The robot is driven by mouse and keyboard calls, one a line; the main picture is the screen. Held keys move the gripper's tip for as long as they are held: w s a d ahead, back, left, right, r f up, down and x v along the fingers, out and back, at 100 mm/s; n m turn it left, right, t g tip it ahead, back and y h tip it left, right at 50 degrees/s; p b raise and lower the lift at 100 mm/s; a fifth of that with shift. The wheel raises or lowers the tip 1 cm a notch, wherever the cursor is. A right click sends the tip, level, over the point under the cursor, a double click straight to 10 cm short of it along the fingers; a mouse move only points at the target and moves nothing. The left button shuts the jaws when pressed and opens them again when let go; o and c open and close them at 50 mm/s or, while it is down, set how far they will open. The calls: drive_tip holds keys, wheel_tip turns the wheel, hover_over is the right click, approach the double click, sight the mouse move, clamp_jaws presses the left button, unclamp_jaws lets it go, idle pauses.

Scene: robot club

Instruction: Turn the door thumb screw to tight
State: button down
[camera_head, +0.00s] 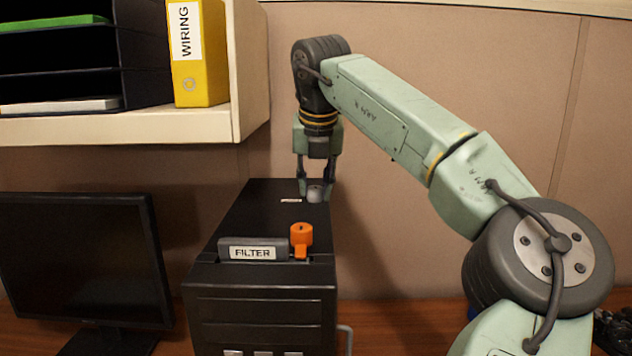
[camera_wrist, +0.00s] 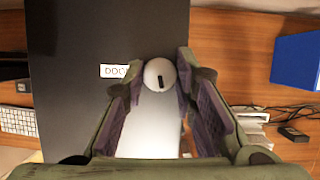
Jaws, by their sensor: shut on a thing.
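The door thumb screw (camera_head: 316,191) is a small pale grey round knob on top of the black computer case (camera_head: 262,212), towards its back right. In the wrist view the thumb screw (camera_wrist: 160,74) has a short dark mark on its face, running nearly up and down in the picture. A white label (camera_wrist: 113,71), partly hidden and reading "DOO", lies just left of it. My gripper (camera_head: 315,187) points straight down and is shut on the thumb screw. In the wrist view its fingers (camera_wrist: 158,82) stand on both sides of the knob.
An orange knob (camera_head: 301,237) and a "FILTER" label plate (camera_head: 253,251) are at the case's front top edge. A monitor (camera_head: 80,260) stands left. A shelf (camera_head: 150,127) with a yellow "WIRING" binder (camera_head: 199,55) hangs upper left. The wall is close behind.

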sight(312, 206)
drive_tip(key=shift+m+h, duration=0.4)
drive_tip(key=shift+m, duration=0.8)
drive_tip(key=shift+a, duration=0.1)
drive_tip(key=c, duration=1.3)
unclamp_jaws()
drive_tip(key=v, duration=0.7)
drive_tip(key=shift+s+a+r, duration=0.1)
drive_tip(key=shift+r, duration=0.15)
